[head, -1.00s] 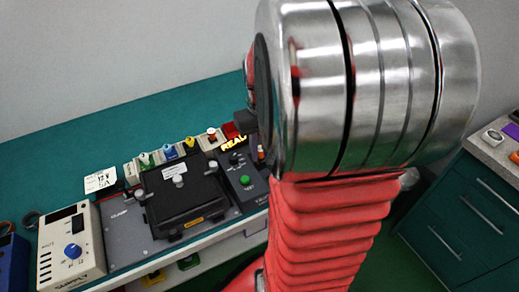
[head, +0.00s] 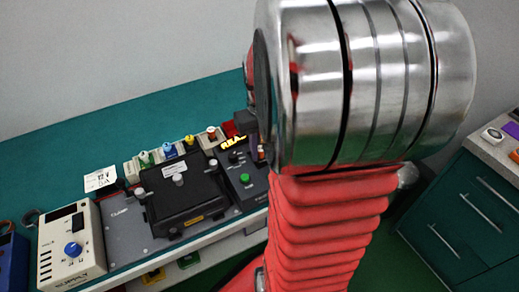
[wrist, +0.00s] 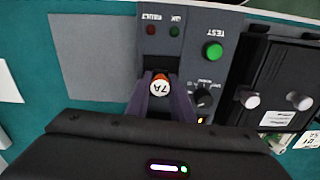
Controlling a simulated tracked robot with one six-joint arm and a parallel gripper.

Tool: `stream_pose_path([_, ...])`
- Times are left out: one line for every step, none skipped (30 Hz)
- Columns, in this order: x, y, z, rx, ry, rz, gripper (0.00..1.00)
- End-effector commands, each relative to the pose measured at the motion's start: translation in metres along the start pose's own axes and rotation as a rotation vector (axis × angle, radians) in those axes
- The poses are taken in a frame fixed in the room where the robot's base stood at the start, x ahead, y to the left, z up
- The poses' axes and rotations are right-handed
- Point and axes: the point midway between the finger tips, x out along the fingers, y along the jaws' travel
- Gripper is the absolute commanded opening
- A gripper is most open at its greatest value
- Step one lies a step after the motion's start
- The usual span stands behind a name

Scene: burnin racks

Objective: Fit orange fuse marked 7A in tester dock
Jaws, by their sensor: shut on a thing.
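In the wrist view my gripper (wrist: 166,88) is shut on the orange fuse (wrist: 160,86), whose pale cap reads 7A. The fuse is over the grey tester panel (wrist: 188,60), beside the red and green lamps. In the head view the tester (head: 244,190) stands at the right of the bench equipment, and my arm hides most of the gripper.
The tester has a green TEST button (wrist: 213,51) and a dark knob (wrist: 206,98). A black lidded fixture (head: 180,205) adjoins it. Several coloured fuses in holders (head: 169,150) line the back. A white supply unit (head: 72,245) stands left.

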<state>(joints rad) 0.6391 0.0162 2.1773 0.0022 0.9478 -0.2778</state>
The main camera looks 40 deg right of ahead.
Motion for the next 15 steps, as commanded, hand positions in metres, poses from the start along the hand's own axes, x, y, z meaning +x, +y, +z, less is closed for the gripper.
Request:
stream_pose_path([0.0003,-0.0001,0.0,0.0,0.0,0.0,0.0])
stream_pose_path([0.0004,-0.0001,0.0,0.0,0.0,0.0,0.0])
stream_pose_path([0.0004,-0.0001,0.0,0.0,0.0,0.0,0.0])
stream_pose_path([0.0004,-0.0001,-0.0001,0.0,0.0,0.0,0.0])
stream_pose_path([0.0004,-0.0001,-0.0001,0.0,0.0,0.0,0.0])
stream_pose_path([0.0004,-0.0002,0.0,0.0,0.0,0.0,0.0])
stream_pose_path([0.0004,-0.0001,-0.0001,0.0,0.0,0.0,0.0])
stream_pose_path([0.0004,-0.0002,-0.0001,0.0,0.0,0.0,0.0])
stream_pose_path([0.0003,-0.0002,-0.0001,0.0,0.0,0.0,0.0])
stream_pose_path([0.0003,-0.0002,-0.0001,0.0,0.0,0.0,0.0])
stream_pose_path([0.0003,-0.0002,-0.0001,0.0,0.0,0.0,0.0])
stream_pose_path([0.0003,-0.0002,-0.0001,0.0,0.0,0.0,0.24])
stream_pose_path([0.0003,-0.0002,-0.0001,-0.001,0.0,0.0,0.26])
stream_pose_path([0.0003,-0.0002,-0.0001,-0.001,0.0,0.0,0.28])
stream_pose_path([0.0003,-0.0002,-0.0001,-0.001,0.0,0.0,0.31])
